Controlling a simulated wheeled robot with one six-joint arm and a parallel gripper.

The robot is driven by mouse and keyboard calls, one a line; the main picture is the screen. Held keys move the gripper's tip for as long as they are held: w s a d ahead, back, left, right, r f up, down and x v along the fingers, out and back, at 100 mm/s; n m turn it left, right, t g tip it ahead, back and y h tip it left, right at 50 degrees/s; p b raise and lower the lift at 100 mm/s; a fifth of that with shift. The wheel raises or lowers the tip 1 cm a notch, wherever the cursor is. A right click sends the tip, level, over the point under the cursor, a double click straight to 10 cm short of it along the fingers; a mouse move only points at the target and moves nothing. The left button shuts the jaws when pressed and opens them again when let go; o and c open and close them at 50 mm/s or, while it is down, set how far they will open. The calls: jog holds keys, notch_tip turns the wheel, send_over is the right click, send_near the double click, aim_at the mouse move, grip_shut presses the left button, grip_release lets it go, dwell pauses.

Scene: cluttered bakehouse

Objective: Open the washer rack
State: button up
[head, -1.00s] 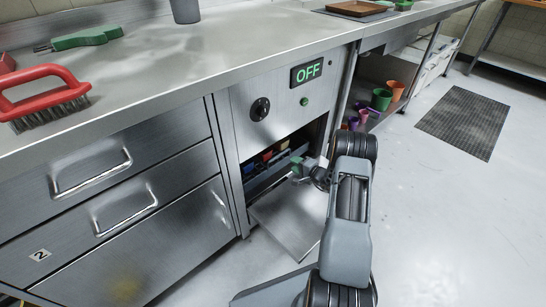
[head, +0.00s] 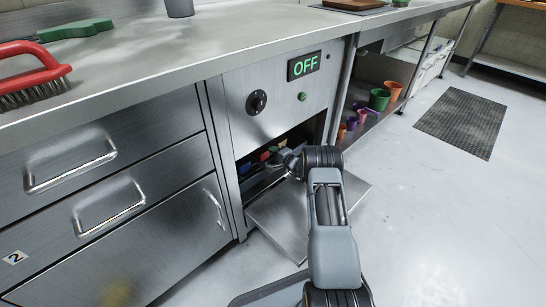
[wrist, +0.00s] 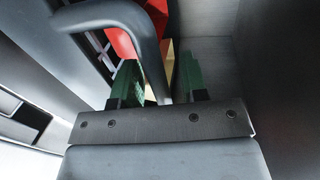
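The washer (head: 262,125) has its door (head: 285,225) folded down and open. Inside, the dark rack (head: 252,184) carries red, blue and other coloured things. My gripper reaches into the opening; in the head view its fingertips are hard to make out. In the wrist view my gripper (wrist: 158,80) has two green fingertips set apart, with a grey bar handle (wrist: 148,50) passing between them. I see a gap beside the bar, so the fingers do not look closed on it. Part of the rack's grid (wrist: 98,42) shows behind the handle.
An OFF display (head: 304,65) and a dark knob (head: 257,102) sit above the opening. Steel drawers (head: 95,160) stand at the left. Coloured cups (head: 379,99) stand on a low shelf at the right. The floor at the right is open around a dark mat (head: 460,122).

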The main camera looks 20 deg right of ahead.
jog(key=shift+w+a, duration=0.15)
jog(key=shift+w, duration=0.2)
grip_shut()
dwell(0.4)
